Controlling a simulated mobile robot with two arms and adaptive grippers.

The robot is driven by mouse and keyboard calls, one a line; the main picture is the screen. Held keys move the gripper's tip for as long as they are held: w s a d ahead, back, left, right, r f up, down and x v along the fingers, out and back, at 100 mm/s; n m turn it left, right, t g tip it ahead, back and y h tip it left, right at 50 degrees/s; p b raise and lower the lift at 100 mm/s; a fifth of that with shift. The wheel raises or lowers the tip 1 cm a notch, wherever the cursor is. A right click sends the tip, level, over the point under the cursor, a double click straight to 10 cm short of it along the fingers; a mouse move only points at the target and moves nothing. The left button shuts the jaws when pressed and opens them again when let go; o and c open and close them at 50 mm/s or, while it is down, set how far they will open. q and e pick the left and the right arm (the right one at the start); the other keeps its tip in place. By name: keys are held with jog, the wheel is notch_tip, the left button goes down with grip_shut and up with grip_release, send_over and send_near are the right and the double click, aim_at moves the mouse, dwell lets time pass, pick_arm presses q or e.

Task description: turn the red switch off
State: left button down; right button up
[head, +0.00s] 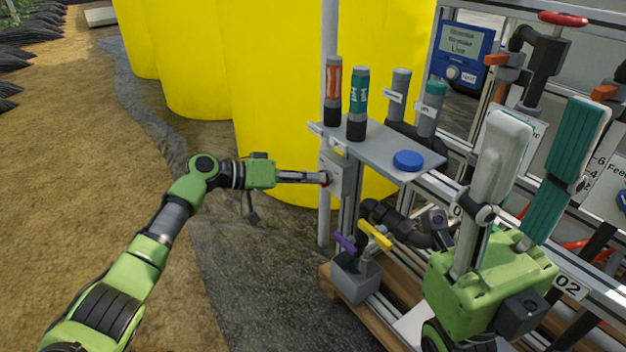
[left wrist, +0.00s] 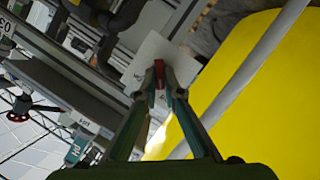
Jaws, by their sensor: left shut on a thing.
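The red switch (head: 327,180) sits on a light grey box (head: 338,166) fixed to the frame post below the small shelf. In the left wrist view the red switch (left wrist: 159,74) stands between my fingertips, in front of the pale plate (left wrist: 150,58). My left gripper (head: 325,177) reaches in from the left and is shut on the switch. Its fingers (left wrist: 160,88) hide part of the switch, and I cannot tell which position it is in. My right gripper (head: 548,118) is open and empty, its fingers wide apart and pointing up, in front of the skid.
Large yellow tanks (head: 270,60) stand behind.

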pick_arm(q)
jog(key=shift+f+n+g, duration=0.1)
jog(key=shift+n+g, duration=0.2)
jog(key=shift+n, duration=0.3)
jog(key=c, duration=2.2)
grip_release()
jog(key=shift+o, duration=0.2)
jog(key=v, duration=1.2)
jog(key=shift+f, duration=0.25)
jog(key=shift+a, duration=0.1)
